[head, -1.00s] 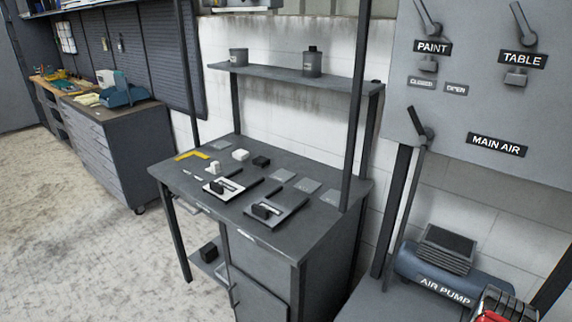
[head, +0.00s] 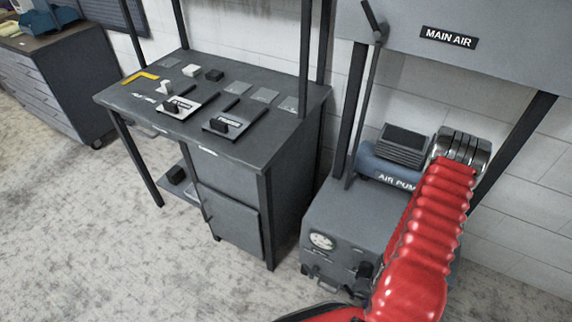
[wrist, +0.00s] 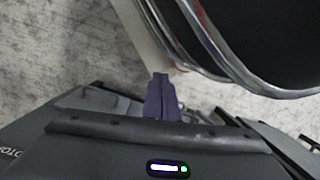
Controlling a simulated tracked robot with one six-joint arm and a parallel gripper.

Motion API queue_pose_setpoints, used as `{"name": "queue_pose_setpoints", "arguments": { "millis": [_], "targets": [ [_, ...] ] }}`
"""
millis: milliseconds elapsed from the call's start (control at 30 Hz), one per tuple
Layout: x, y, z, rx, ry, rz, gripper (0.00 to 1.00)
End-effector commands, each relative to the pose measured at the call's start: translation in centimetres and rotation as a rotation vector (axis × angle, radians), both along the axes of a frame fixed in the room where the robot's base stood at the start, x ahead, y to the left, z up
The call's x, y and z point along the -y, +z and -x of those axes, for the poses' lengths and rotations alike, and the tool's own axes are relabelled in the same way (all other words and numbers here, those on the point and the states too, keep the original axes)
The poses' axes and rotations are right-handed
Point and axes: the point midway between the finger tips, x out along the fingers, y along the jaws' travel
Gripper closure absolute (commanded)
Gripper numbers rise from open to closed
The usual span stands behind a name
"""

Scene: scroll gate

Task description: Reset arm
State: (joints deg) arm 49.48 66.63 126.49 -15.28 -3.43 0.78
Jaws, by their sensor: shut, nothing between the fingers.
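My gripper (wrist: 160,97) shows in the wrist view, pointing away over the pale floor, its narrow dark fingers together and empty. My red ribbed arm rises at the right of the head view, in front of the air pump unit. I cannot make out the gripper's fingers in the head view. Dark rounded shapes with shiny edges fill the top right of the wrist view, close to the gripper; I cannot tell what they are.
The air pump (head: 388,175) sits on a grey cabinet (head: 335,222) partly behind my arm. A MAIN AIR panel (head: 450,37) hangs above. The floor (head: 100,240) at left is clear.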

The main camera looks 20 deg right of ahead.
Motion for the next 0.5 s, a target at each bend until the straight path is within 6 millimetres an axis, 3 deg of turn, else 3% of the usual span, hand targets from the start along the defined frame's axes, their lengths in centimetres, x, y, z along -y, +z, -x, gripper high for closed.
{"name": "queue_pose_setpoints", "arguments": {
  "millis": [500],
  "targets": [
    [1.0,12.1,-4.0,-0.082,0.063,0.024,1.00]
  ]
}}
